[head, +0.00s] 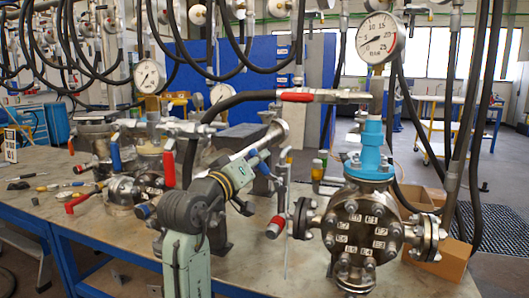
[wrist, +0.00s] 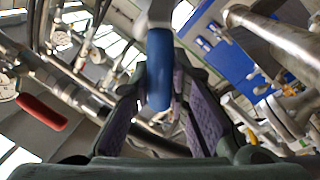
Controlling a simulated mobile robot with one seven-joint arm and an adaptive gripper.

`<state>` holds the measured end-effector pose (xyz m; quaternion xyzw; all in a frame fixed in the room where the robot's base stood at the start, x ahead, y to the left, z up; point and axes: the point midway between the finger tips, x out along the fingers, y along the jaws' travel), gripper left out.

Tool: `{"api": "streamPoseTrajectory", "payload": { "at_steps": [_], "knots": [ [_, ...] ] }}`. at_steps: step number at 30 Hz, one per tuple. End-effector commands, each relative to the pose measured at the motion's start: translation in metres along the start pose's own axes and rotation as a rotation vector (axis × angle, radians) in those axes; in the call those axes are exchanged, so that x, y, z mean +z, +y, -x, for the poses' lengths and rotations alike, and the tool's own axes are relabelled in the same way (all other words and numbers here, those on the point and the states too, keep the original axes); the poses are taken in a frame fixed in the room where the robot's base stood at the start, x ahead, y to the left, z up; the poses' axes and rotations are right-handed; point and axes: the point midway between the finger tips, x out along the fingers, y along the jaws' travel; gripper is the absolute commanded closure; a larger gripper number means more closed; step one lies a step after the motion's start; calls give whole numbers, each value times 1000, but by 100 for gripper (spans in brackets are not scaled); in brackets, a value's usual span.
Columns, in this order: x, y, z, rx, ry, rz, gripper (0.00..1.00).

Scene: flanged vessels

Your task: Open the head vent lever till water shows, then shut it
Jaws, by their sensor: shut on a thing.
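In the wrist view a blue lever handle (wrist: 159,70) stands between the purple-padded fingers of my gripper (wrist: 162,98), which is shut on it. The handle hangs from a pale metal fitting at the top of the picture. In the head view my arm reaches up and right across the bench; my gripper is hard to make out there. The flanged vessel (head: 361,230) with a bright blue neck (head: 372,150) stands at right. A pressure gauge (head: 380,38) tops it. I cannot make out any water.
A red lever (head: 296,97) sits on the line left of the gauge. Another red lever (head: 168,168) and a blue lever (head: 115,155) are at left. Black hoses (head: 240,97) hang above. Loose small parts lie on the bench's left (head: 30,205).

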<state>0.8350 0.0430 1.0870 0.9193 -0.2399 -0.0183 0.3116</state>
Motion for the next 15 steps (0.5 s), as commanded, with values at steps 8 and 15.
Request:
{"api": "streamPoseTrajectory", "payload": {
  "at_steps": [8,15],
  "knots": [
    [3,-19,3,-1,48,263,100],
    [9,-34,7,-1,93,485,100]
  ]
}}
